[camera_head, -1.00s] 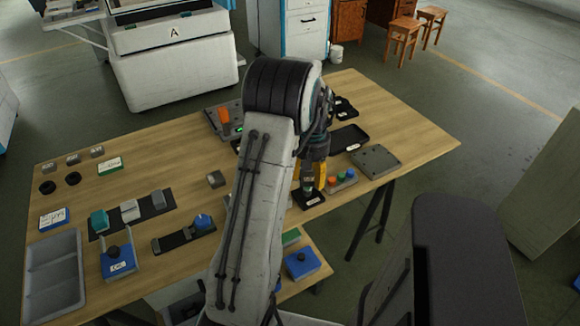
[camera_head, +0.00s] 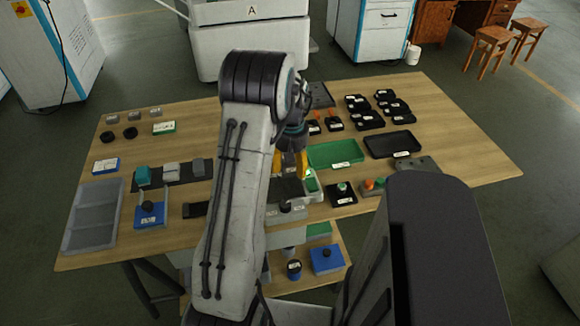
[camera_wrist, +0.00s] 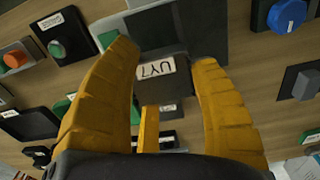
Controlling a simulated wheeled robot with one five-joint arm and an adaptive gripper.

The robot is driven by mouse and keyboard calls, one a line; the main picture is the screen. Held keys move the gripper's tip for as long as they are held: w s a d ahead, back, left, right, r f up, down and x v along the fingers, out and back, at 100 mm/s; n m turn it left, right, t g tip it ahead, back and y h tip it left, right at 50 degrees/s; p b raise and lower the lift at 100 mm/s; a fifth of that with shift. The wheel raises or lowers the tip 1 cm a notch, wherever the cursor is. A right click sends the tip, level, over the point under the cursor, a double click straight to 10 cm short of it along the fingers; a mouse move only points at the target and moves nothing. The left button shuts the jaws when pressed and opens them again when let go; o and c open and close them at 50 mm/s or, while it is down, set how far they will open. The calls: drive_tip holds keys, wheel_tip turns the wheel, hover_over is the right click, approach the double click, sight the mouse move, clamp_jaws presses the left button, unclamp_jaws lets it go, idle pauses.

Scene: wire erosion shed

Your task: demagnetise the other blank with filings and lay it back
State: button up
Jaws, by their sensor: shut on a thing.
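My gripper (camera_wrist: 163,60) shows its two yellow fingers in the wrist view, closed on a grey block (camera_wrist: 158,42) with a white label that reads UY7 upside down. The fingers cover its sides, and I cannot make out filings on it. Behind it is a dark square plate (camera_wrist: 205,30). In the head view, my gripper (camera_head: 302,168) is low over the table beside that dark plate (camera_head: 286,188), partly hidden by my arm. A black holder with a green knob (camera_head: 342,190) is just right of it; the wrist view also shows this holder (camera_wrist: 62,42).
A green tray (camera_head: 335,152) and a black tray (camera_head: 392,143) lie behind and right. Several black labelled pieces (camera_head: 362,110) stand at the back right. A grey compartment bin (camera_head: 92,215) is at the left. A blue-knob fixture (camera_wrist: 287,15) shows top right in the wrist view.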

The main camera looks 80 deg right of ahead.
sight(281, 186)
drive_tip(key=shift+f+b, duration=1.5)
drive_tip(key=shift+f, duration=0.85)
drive_tip(key=shift+f+b, duration=0.3)
drive_tip(key=shift+f, duration=0.05)
drive_tip(key=shift+w, duration=0.1)
drive_tip(key=shift+w+a+b, duration=0.15)
drive_tip(key=shift+w+a, duration=0.1)
drive_tip(key=shift+w, duration=0.35)
drive_tip(key=shift+w+a+b, duration=0.15)
drive_tip(key=shift+w+a, duration=0.1)
drive_tip(key=shift+w, duration=0.35)
drive_tip(key=shift+w, duration=0.15)
drive_tip(key=shift+w+a, duration=0.3)
drive_tip(key=shift+w, duration=0.25)
drive_tip(key=shift+w+a, duration=0.25)
drive_tip(key=shift+w, duration=0.3)
drive_tip(key=shift+w+b, duration=0.2)
drive_tip(key=shift+b, duration=0.1)
drive_tip(key=shift+w+a, duration=0.25)
drive_tip(key=shift+w, duration=0.3)
drive_tip(key=shift+w+a, duration=0.25)
drive_tip(key=shift+w, duration=0.3)
drive_tip(key=shift+r, duration=0.25)
